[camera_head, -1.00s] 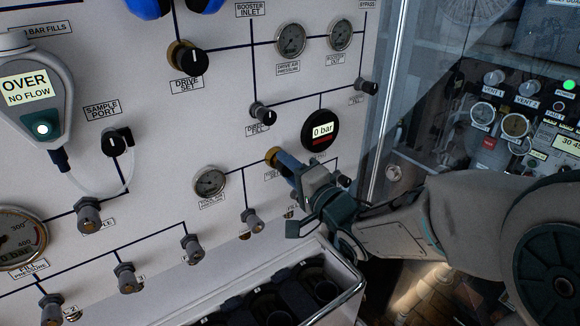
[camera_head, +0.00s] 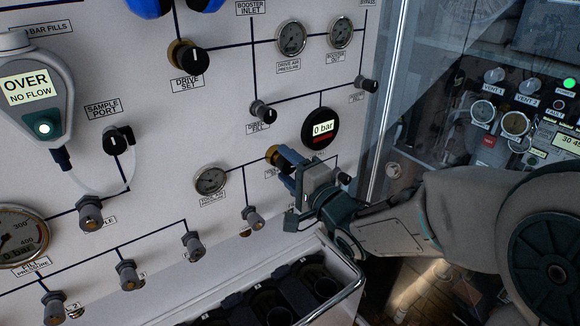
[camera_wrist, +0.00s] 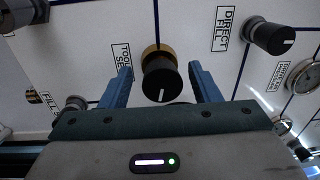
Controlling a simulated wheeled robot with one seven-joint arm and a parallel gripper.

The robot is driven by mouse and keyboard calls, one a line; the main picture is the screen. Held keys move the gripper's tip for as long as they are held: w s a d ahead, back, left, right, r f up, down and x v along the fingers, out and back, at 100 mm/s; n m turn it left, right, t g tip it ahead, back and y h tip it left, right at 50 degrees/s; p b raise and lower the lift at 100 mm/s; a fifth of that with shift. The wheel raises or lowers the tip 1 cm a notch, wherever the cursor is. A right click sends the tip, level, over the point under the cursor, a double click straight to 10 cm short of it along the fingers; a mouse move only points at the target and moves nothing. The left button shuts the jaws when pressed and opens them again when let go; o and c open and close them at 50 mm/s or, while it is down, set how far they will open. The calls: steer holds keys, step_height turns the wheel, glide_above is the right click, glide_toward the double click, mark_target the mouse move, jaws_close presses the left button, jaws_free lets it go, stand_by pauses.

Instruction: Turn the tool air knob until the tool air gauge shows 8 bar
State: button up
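The tool air knob is a black knob with a brass collar (camera_wrist: 160,82) and a white mark, beside a label reading "TOOL SE…" in the wrist view. In the head view only its brass collar (camera_head: 271,154) shows clearly; my gripper hides the rest. My gripper (camera_wrist: 161,84) is open, with one blue finger on each side of the knob and a small gap at both sides. It also shows in the head view (camera_head: 287,164). The tool air gauge (camera_head: 210,181) is a small round dial left of the knob; its needle is too small to read.
A round display reading 0 bar (camera_head: 320,128) sits just above my gripper. The direct fill knob (camera_head: 263,111) is up and left. A metal-railed rack (camera_head: 352,288) stands below, and a clear pane (camera_head: 400,90) is at the right.

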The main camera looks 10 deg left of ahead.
steer(key=shift+d, duration=0.15)
steer(key=shift+s+d, duration=0.25)
steer(key=shift+d, duration=0.05)
steer(key=b+v, duration=0.8)
steer(key=v, duration=0.4)
steer(key=shift+s+d, duration=0.3)
stand_by(2.2)
